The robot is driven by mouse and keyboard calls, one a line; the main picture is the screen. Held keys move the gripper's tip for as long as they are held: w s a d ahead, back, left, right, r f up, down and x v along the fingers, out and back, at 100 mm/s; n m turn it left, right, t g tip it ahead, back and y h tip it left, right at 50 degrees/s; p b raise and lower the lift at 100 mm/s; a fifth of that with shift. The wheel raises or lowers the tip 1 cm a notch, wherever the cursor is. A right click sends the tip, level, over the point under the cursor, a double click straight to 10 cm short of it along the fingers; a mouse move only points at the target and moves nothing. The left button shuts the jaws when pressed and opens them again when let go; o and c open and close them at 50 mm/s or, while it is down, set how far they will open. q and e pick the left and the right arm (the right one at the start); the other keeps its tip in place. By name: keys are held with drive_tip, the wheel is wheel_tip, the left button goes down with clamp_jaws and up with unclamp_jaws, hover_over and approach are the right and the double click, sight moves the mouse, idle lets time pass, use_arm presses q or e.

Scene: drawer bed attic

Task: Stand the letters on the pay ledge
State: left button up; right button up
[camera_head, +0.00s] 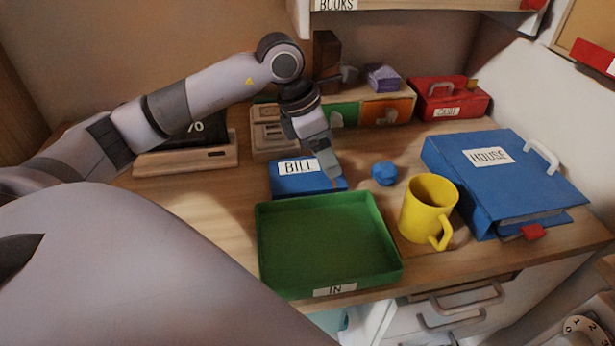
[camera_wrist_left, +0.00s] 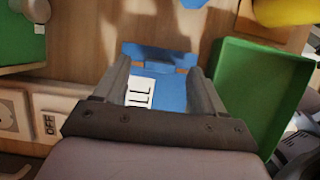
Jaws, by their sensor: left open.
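A blue letter marked BILL (camera_head: 290,184) lies on the desk just behind the green tray. It also shows between my fingers in the left wrist view (camera_wrist_left: 172,93). My left gripper (camera_head: 330,172) points down at the letter's right part, its fingers apart on either side of the blue in the left wrist view (camera_wrist_left: 158,70). I cannot tell whether the fingers touch it. A wooden stand (camera_head: 185,160) with a dark panel is at the left, partly behind my arm. I cannot read a pay label on any ledge. My right gripper is not in view.
The green tray (camera_head: 328,291) marked IN is empty at the front edge. A yellow mug (camera_head: 428,205), a blue lump (camera_head: 384,173) and a blue HOUSE binder (camera_head: 490,175) stand to the right. A red box (camera_head: 448,98) and small drawers (camera_head: 387,109) line the back.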

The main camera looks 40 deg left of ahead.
use_arm(q)
drive_tip(key=shift+w+d+f, duration=0.15)
drive_tip(key=shift+w+f, duration=0.05)
drive_tip(key=shift+f, duration=0.5)
drive_tip(key=c, duration=1.3)
drive_tip(key=shift+o, duration=0.2)
wheel_tip(320, 180, up, 20)
drive_tip(key=p, duration=0.3)
drive_tip(key=shift+p, duration=0.35)
